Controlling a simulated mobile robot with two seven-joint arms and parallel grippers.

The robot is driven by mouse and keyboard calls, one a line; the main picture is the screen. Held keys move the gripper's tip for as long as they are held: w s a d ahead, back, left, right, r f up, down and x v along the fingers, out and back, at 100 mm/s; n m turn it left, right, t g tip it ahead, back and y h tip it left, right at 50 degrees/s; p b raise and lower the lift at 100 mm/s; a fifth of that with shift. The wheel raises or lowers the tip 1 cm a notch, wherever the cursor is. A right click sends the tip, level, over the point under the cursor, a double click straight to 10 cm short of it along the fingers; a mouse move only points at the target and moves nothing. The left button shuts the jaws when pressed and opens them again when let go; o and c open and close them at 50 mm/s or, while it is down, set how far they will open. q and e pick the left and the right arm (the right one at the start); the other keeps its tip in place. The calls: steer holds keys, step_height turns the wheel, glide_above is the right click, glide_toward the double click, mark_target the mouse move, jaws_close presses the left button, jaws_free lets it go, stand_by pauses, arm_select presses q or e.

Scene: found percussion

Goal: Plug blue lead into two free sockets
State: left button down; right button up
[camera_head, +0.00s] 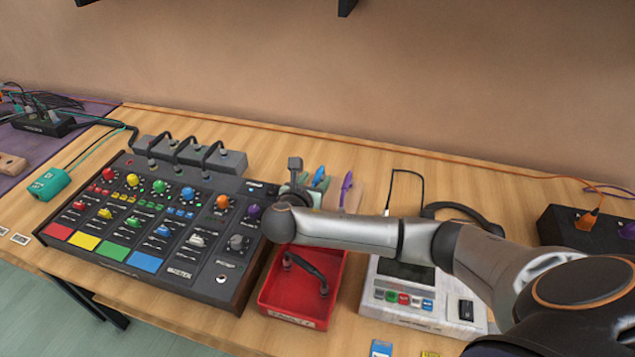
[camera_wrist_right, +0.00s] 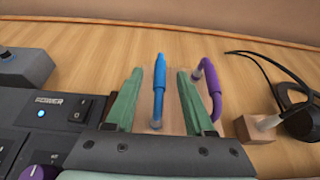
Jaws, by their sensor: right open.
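The blue lead (camera_head: 319,177) stands up from a small wooden block behind the red tray; only its upper end shows clearly. In the right wrist view the blue lead (camera_wrist_right: 159,77) lies between the two green fingers of my right gripper (camera_wrist_right: 157,88), with a gap on each side. My right gripper (camera_head: 304,182) is open around it and holds nothing. Grey socket boxes (camera_head: 229,163) stand along the back of the mixer (camera_head: 165,215), with short black leads looping between them. Which sockets are free is too small to tell. My left gripper is out of view.
A purple lead (camera_wrist_right: 211,88) stands just right of my right gripper. The red tray (camera_head: 268,302) holds a black lead. A white device (camera_head: 440,318) sits right of it, partly behind my right arm. An orange cable (camera_head: 400,150) runs along the back of the table.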

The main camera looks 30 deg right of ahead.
steer(key=shift+x, duration=1.15)
jaws_close()
